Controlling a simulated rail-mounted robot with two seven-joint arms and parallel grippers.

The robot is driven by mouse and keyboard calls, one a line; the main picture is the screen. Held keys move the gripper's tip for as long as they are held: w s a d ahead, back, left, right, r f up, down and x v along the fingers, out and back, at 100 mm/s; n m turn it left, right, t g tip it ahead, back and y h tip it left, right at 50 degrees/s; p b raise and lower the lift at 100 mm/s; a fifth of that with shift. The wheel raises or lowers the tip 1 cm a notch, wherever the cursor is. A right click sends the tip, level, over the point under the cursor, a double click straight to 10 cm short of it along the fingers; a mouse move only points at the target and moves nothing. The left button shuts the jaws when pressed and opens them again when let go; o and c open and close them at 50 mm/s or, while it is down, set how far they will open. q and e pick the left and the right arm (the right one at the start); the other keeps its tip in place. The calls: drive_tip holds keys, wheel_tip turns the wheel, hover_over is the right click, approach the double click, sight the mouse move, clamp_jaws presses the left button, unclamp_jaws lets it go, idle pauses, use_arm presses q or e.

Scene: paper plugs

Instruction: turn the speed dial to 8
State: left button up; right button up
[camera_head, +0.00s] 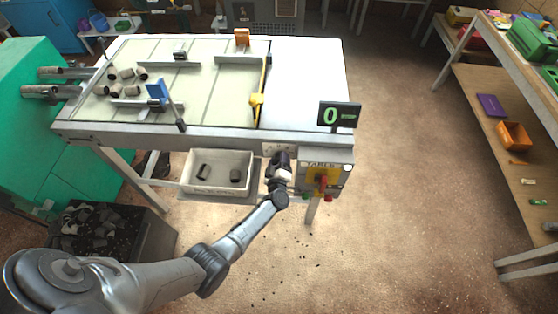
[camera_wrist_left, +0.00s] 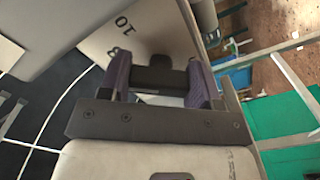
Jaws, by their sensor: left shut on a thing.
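My left gripper (camera_head: 280,158) is at the front edge of the table, left of the control box. In the left wrist view its two purple fingers (camera_wrist_left: 158,74) are shut on a dark knob (camera_wrist_left: 161,66), the speed dial. The pale dial plate (camera_wrist_left: 99,42) behind it shows the number 10 and, partly covered by a finger, what looks like an 8. The dial's pointer is hidden, so its setting cannot be read. In the head view the gripper hides the dial. My right gripper is not in view.
A black display (camera_head: 345,117) shows a green 0. The control box (camera_head: 342,180) with a red handle (camera_head: 322,182) stands close right of the gripper. A white bin (camera_head: 218,187) with dark plugs is to its left. Several paper plugs (camera_head: 127,74) lie on the table (camera_head: 305,80).

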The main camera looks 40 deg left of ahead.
use_arm(q)
drive_tip(key=o, duration=0.9)
drive_tip(key=shift+s, duration=0.1)
drive_tip(key=shift+s+d, duration=0.25)
drive_tip(key=p+v, duration=0.1)
drive_tip(key=v, duration=1.2)
drive_tip(key=shift+p, duration=0.4)
